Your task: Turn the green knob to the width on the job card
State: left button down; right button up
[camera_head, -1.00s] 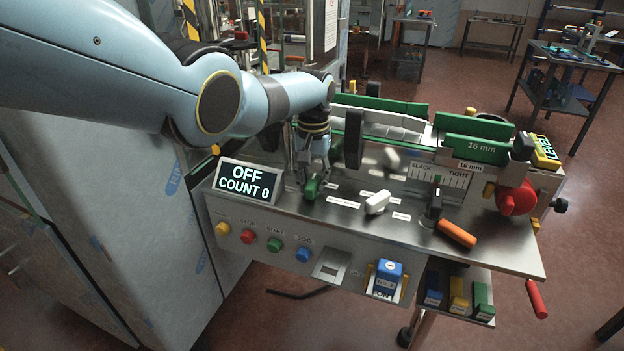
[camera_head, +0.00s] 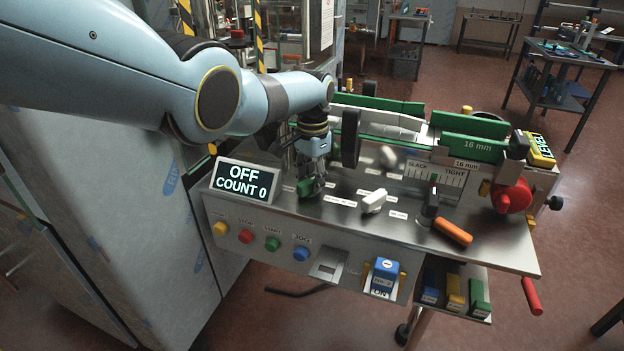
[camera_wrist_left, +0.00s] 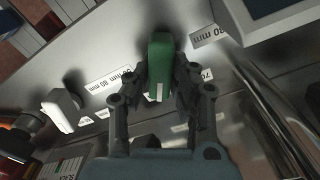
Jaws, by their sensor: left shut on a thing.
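The green knob (camera_head: 305,188) stands on the steel top of the machine, right of the display. My left gripper (camera_head: 312,180) reaches down over it and is shut on it. In the left wrist view the green knob (camera_wrist_left: 159,62) sits between both fingers (camera_wrist_left: 160,85), with a white mark on its near end. My right gripper is not in view.
A display (camera_head: 244,181) reading OFF, COUNT 0 stands close left of the gripper. A white knob (camera_head: 374,201), a black knob (camera_head: 430,204) and an orange handle (camera_head: 453,232) are to the right. Coloured buttons (camera_head: 246,236) line the front panel.

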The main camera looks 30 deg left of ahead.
aim_at(313, 178)
pick_arm(q)
jog(key=shift+w+r, duration=0.1)
dwell(0.3)
jog(key=c, duration=1.2)
grip_release()
jog(key=shift+o, duration=0.2)
notch_tip(313, 178, up, 12)
